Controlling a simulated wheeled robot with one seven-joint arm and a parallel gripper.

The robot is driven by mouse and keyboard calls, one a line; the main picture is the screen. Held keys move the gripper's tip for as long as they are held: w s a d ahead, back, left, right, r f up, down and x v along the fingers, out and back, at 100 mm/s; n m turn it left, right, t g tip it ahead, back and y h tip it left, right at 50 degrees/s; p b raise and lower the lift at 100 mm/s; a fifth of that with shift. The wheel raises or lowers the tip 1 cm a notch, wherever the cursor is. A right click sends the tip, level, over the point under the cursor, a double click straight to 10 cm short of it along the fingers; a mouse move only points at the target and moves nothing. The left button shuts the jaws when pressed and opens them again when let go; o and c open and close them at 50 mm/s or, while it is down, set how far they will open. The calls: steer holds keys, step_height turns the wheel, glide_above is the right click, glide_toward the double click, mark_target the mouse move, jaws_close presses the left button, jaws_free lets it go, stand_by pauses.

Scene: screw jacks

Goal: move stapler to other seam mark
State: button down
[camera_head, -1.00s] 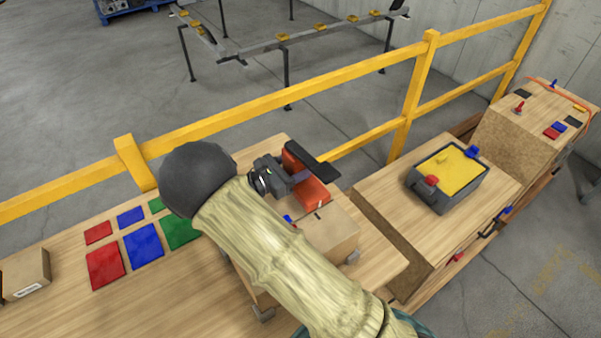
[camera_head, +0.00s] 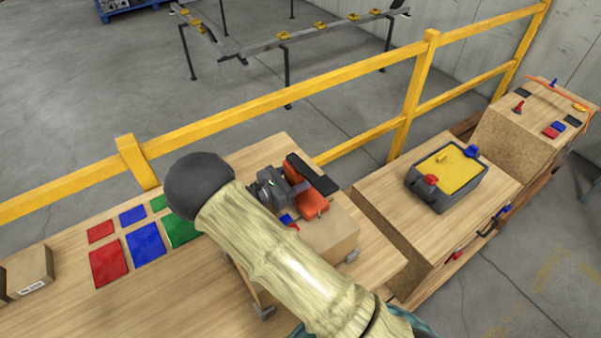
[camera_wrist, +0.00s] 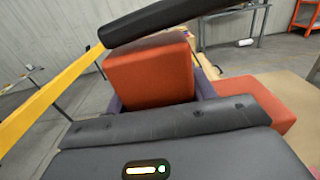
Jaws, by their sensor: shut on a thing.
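The stapler (camera_head: 312,204) has an orange-red body and a black top arm. My gripper (camera_head: 292,190) is shut on it, above or on the cardboard box (camera_head: 335,236); I cannot tell whether the stapler touches the box. In the wrist view the stapler's orange body (camera_wrist: 150,75) sits between the fingers of my gripper (camera_wrist: 160,100), with the black arm slanting over it. Small blue and red marks (camera_head: 288,219) show on the box top beside the stapler. The stapler, my gripper and my arm hide parts of the box top, and no other seam mark is clear.
Red, blue and green squares (camera_head: 143,244) lie on the wooden bench to the left, with a small box (camera_head: 28,270) beyond them. A yellow railing (camera_head: 280,98) runs behind the bench. A grey bin with a yellow top (camera_head: 446,178) stands on the right bench.

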steer(key=c, duration=0.5)
jaws_free()
steer(key=b+v, duration=0.3)
steer(key=v, duration=0.9)
steer(key=shift+b, duration=0.3)
